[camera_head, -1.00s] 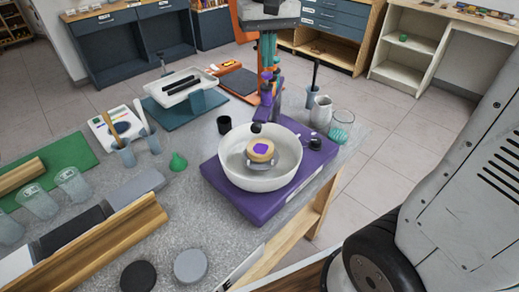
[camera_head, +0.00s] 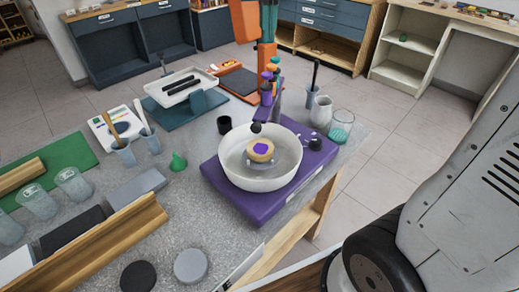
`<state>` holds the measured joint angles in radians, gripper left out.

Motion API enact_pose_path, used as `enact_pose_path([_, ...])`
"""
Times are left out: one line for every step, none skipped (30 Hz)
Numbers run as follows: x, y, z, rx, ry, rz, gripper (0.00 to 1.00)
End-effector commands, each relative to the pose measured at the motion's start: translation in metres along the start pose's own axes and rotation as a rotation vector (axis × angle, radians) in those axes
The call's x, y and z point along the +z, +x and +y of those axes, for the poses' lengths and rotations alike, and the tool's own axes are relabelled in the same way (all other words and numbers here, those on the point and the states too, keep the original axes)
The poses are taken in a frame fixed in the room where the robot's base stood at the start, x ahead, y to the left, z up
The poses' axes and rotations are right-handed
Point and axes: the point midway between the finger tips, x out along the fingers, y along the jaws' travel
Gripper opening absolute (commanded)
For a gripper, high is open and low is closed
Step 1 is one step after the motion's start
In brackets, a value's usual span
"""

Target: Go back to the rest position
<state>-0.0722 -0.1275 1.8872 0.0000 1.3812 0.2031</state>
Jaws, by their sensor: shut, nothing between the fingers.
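My gripper (camera_head: 268,38) shows only in part at the top middle of the head view. Its two teal fingers hang down side by side, shut and empty. The hand above them is cut off by the frame's top edge. They show above the purple machine (camera_head: 222,187) and its upright arm, in front of an orange upright part (camera_head: 245,22). The white bowl (camera_head: 239,180) sits on the machine, with a pale round piece (camera_head: 260,151) bearing a purple patch inside it. My rest position is not marked in view.
A white tray (camera_head: 157,94) lies behind. Wooden rails and glasses fill the left.

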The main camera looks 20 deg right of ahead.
Motion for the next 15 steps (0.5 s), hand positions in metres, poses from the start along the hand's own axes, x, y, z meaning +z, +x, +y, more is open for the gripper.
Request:
enact_pose_path([0.0001,-0.0035,0.0,0.0,0.0,0.0,0.0])
enact_pose_path([0.0002,-0.0049,0.0,0.0,0.0,0.0,0.0])
enact_pose_path([0.0003,-0.0062,0.0001,0.0,0.0,-0.001,0.0])
enact_pose_path([0.0004,-0.0069,0.0001,0.0,0.0,-0.001,0.0])
enact_pose_path([0.0004,-0.0073,0.0001,0.0,0.0,-0.001,0.0])
enact_pose_path([0.0004,-0.0075,0.0001,0.0,0.0,-0.001,0.0])
enact_pose_path([0.0004,-0.0075,0.0001,0.0,0.0,-0.001,0.0])
enact_pose_path([0.0004,-0.0074,0.0001,0.0,0.0,-0.001,0.0])
enact_pose_path([0.0004,-0.0074,0.0001,0.0,0.0,-0.001,0.0])
enact_pose_path([0.0004,-0.0074,0.0001,0.0,0.0,-0.001,0.0])
enact_pose_path([0.0004,-0.0073,0.0001,0.0,0.0,-0.001,0.0])
enact_pose_path([0.0004,-0.0073,0.0001,0.0,0.0,-0.001,0.0])
enact_pose_path([0.0004,-0.0073,0.0001,0.0,0.0,-0.001,0.0])
enact_pose_path([0.0004,-0.0073,0.0001,0.0,0.0,-0.001,0.0])
enact_pose_path([0.0004,-0.0073,0.0001,0.0,0.0,-0.001,0.0])
